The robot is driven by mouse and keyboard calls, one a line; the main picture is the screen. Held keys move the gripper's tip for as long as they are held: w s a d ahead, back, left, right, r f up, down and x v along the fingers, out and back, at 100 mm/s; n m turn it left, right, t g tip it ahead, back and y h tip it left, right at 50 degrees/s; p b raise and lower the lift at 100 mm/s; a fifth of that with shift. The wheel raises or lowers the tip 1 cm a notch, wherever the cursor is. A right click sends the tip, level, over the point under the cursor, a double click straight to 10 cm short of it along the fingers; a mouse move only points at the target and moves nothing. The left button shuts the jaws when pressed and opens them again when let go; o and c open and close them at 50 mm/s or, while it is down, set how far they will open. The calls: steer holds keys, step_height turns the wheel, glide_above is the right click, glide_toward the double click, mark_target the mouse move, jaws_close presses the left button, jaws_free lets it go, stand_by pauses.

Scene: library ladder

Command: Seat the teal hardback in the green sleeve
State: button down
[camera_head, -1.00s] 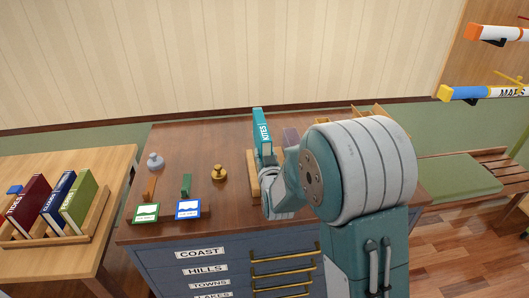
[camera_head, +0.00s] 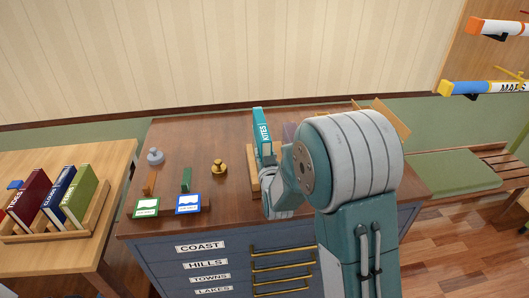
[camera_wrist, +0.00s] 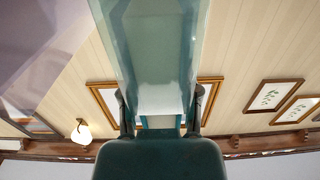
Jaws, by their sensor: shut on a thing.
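The teal hardback (camera_head: 262,132), lettered KITES on its spine, stands nearly upright over the wooden desk, left of my arm. My gripper (camera_wrist: 161,108) is shut on it; in the wrist view the teal hardback (camera_wrist: 155,45) fills the upper middle between the two dark fingers. In the head view my arm hides most of the gripper. I cannot pick out a green sleeve for certain; a small upright green piece (camera_head: 186,179) stands on the desk behind the cards. The book's lower end is partly hidden.
A wooden holder (camera_head: 254,177) is partly hidden beside the book. A brass knob (camera_head: 219,167), grey knob (camera_head: 155,156), green-framed card (camera_head: 146,207) and blue-framed card (camera_head: 188,203) are on the desk. A rack (camera_head: 98,217) of books stands left; a bench (camera_head: 450,170) lies right.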

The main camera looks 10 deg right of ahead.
steer(key=shift+c, duration=1.3)
jaws_free()
steer(key=shift+f, duration=0.1)
steer(key=shift+f, duration=0.1)
steer(key=s, duration=1.2)
steer(key=s+d+r+g, duration=0.1)
steer(key=s+r+g, duration=0.2)
steer(key=s, duration=0.5)
steer(key=s+d+r+g, duration=0.2)
steer(key=s+g, duration=0.3)
steer(key=s, duration=0.3)
steer(key=s+d+r+g, duration=0.2)
steer(key=s+r+g, duration=0.2)
steer(key=s, duration=0.3)
steer(key=shift+s+r, duration=0.4)
steer(key=shift+r, duration=0.05)
